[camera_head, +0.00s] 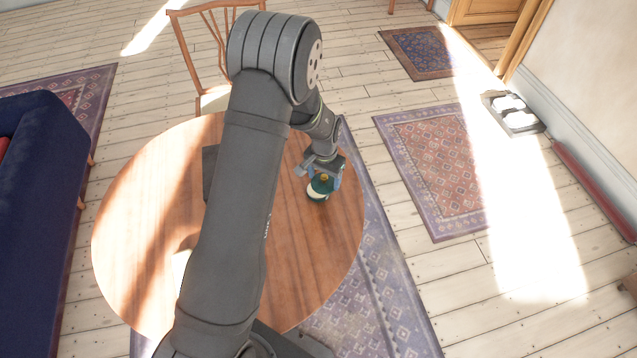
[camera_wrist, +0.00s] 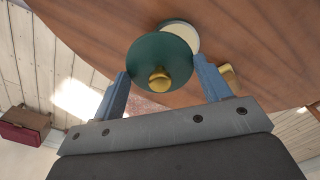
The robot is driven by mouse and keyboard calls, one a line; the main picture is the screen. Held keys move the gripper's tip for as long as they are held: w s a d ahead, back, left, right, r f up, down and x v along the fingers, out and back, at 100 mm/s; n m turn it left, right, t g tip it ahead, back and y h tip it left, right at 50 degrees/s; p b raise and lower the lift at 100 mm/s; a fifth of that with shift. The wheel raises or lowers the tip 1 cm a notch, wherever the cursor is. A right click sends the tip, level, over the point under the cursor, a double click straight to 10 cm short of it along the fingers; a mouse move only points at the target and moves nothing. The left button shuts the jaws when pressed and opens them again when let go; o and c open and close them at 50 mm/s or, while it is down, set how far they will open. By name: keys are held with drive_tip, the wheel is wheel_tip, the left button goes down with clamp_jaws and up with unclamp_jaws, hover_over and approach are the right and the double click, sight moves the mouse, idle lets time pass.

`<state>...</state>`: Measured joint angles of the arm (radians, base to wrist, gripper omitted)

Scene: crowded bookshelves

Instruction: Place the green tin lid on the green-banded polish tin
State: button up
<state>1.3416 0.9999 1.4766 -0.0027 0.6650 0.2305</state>
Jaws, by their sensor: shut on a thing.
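The green tin lid (camera_wrist: 155,55) is dark green with a gold knob (camera_wrist: 159,80). My gripper (camera_wrist: 162,72) is shut on it, with a blue finger on each side of its rim. In the head view the lid (camera_head: 321,182) is between the fingers of my gripper (camera_head: 319,173), near the right side of the table. The polish tin (camera_wrist: 186,38) shows a pale round top with a green edge, partly hidden behind the lid. In the head view its pale side (camera_head: 316,196) shows just below the lid. I cannot tell whether they touch.
The round wooden table (camera_head: 315,245) has bare room in front of the tin. A small gold object (camera_wrist: 228,72) shows beside my right finger in the wrist view. A dark flat object (camera_head: 210,160) is partly hidden behind my arm. A wooden chair (camera_head: 207,50) stands beyond the table.

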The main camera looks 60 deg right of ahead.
sight(319, 178)
drive_tip(key=shift+w+d+f, duration=0.15)
drive_tip(key=shift+w+f, duration=0.25)
drive_tip(key=shift+w, duration=0.2)
drive_tip(key=shift+w+d+f, duration=0.1)
drive_tip(key=shift+w+f, duration=0.3)
drive_tip(key=shift+w, duration=0.2)
drive_tip(key=shift+f, duration=1.95)
drive_tip(key=shift+f, duration=0.1)
drive_tip(key=o, duration=1)
drive_tip(key=shift+c, duration=0.2)
wheel_tip(319, 178, up, 12)
drive_tip(key=shift+r, duration=0.15)
